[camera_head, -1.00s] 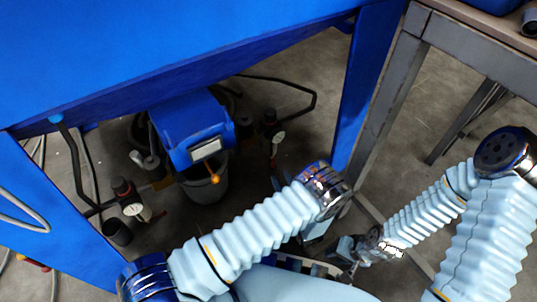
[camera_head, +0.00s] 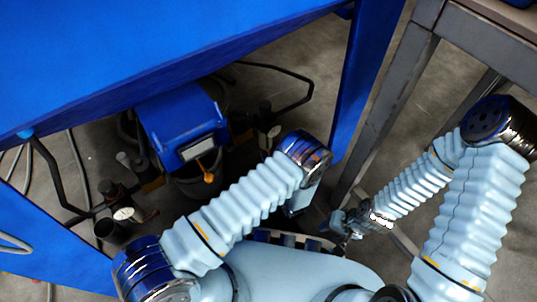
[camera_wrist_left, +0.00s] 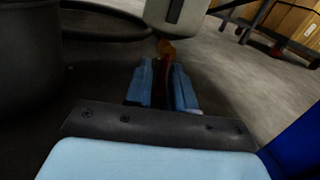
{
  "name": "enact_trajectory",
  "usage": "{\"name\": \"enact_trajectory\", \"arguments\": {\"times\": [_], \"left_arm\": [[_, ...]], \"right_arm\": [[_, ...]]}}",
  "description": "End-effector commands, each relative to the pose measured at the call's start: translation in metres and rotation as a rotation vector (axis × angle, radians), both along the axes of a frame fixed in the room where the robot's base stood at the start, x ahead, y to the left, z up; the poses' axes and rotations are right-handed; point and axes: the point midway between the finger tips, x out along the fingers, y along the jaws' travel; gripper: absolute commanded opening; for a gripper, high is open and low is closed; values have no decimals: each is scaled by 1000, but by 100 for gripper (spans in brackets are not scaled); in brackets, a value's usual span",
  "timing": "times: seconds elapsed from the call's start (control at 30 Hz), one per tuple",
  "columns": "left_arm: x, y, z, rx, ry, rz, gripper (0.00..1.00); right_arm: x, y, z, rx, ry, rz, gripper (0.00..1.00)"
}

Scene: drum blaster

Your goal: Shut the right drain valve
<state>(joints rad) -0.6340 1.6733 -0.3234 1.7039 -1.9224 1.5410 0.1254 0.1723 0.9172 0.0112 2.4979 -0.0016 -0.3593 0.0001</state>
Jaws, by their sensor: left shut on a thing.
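In the left wrist view, my left gripper (camera_wrist_left: 163,82) has its two blue fingers closed around a narrow dark-red piece (camera_wrist_left: 164,72), which looks like the valve handle, with an orange-brown end. In the head view my left gripper (camera_head: 301,198) hangs below the wrist, its fingertips hidden. The right-hand pipe fitting with a gauge (camera_head: 273,131) stands beyond my left wrist; its valve handle cannot be made out there. My right gripper (camera_head: 348,226) is low at the right, away from the fittings, too small to tell its opening.
A blue machine box (camera_head: 180,122) with an orange-tipped lever (camera_head: 207,176) sits above a grey bucket (camera_head: 203,187). A left pipe fitting with a gauge (camera_head: 124,213) stands by it. A blue frame leg (camera_head: 370,80) and a grey table leg (camera_head: 385,115) stand close to my arms.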

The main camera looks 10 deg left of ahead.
Motion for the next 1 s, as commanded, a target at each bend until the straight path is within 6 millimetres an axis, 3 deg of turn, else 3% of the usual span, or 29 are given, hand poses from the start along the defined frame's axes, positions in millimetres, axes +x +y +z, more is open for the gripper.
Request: {"name": "enact_trajectory", "arguments": {"times": [0.47,1.0], "left_arm": [[1,-2,0,-43,-44,0,0],[11,-12,6,-357,-360,-1,0]], "right_arm": [[0,0,0,0,0,0,37],[0,0,0,0,0,0,37]]}}
